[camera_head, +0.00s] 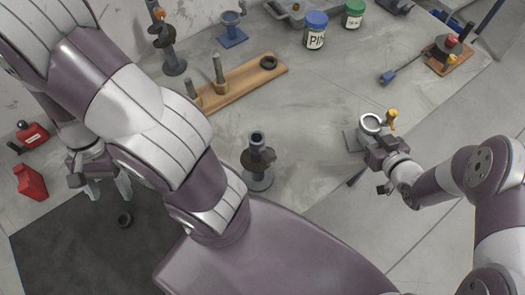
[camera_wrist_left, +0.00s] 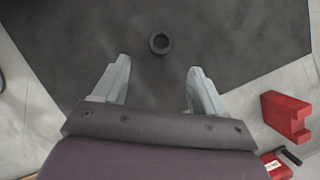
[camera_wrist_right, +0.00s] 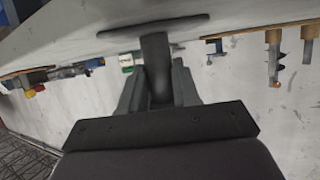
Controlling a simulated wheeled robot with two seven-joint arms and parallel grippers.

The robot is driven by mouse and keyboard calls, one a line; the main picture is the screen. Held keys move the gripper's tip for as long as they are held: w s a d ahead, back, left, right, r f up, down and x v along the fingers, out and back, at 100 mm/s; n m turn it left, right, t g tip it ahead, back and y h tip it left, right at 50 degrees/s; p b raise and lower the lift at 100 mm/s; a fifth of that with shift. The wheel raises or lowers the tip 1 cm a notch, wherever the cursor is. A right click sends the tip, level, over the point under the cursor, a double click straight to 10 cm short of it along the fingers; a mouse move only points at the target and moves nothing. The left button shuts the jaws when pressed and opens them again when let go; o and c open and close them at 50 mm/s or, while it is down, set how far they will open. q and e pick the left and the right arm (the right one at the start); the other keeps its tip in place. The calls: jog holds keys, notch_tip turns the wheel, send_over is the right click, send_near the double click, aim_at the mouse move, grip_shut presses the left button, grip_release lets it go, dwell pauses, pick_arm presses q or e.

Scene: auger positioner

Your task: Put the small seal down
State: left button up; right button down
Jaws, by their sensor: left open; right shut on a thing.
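The small seal, a black ring (camera_head: 124,219), lies flat on the dark mat (camera_head: 60,250). In the left wrist view the seal (camera_wrist_left: 160,51) is just beyond the fingertips, midway between them and apart from both. My left gripper (camera_head: 110,190) is open and empty above the mat; it also shows in the left wrist view (camera_wrist_left: 160,66). My right gripper (camera_head: 372,148) is shut on the dark post (camera_wrist_right: 155,62) of a grey ring stand (camera_head: 371,121) with an orange knob. A larger black ring (camera_head: 268,62) lies on a wooden board (camera_head: 245,84).
A dark upright stand (camera_head: 258,178) stands at the middle front of the table. Blue (camera_head: 315,32) and green (camera_head: 353,14) jars are at the back. The mat around the seal is clear.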

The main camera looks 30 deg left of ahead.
aim_at(123, 218)
pick_arm(q)
jog(key=x, duration=0.8)
jog(key=shift+s, duration=0.1)
jog(key=c, duration=1.2)
jog(key=shift+r, duration=0.1)
